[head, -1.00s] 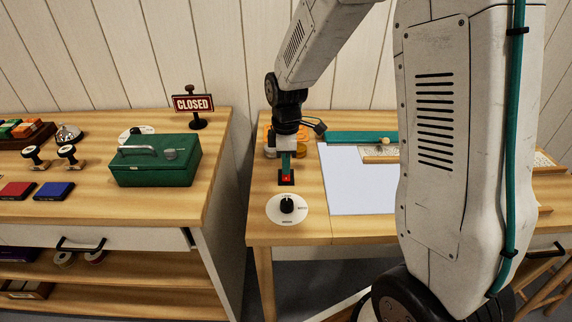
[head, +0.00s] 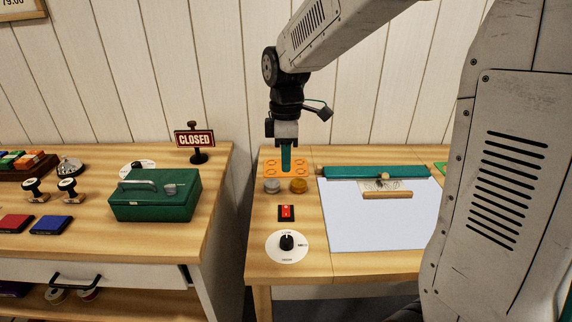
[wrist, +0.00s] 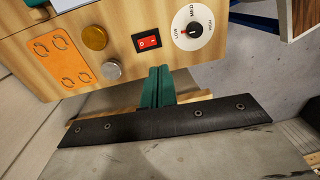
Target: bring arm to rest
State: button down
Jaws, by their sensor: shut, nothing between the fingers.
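My gripper (head: 286,158) hangs above the back left part of the right-hand table, in front of an orange plate (head: 309,168) in the head view. Its green fingers are shut together with nothing between them, and they also show in the wrist view (wrist: 157,86). The arm reaches in from the upper right. A red rocker switch (head: 286,213) on a black base sits below the gripper on the table, apart from it. The switch also shows in the wrist view (wrist: 147,41). A dial (head: 287,242) on a white disc is in front of the switch.
A silver cap (head: 271,186) and a gold cap (head: 298,186) stand close to the orange plate. A pale sheet (head: 375,228) with a green bar (head: 350,172) lies to the right. The left counter holds a green cash box (head: 155,196) and a CLOSED sign (head: 194,138).

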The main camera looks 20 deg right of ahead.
dwell(0.4)
jog(key=s+r+m+t, duration=0.1)
jog(key=s+m, duration=0.5)
jog(key=s, duration=0.6)
jog(key=s+d+r+m+t, duration=0.1)
jog(key=s+r+m, duration=0.3)
jog(key=s, duration=0.9)
jog(key=m, duration=0.3)
jog(key=shift+d+r, duration=0.15)
jog(key=shift+d, duration=0.15)
jog(key=shift+a, duration=0.1)
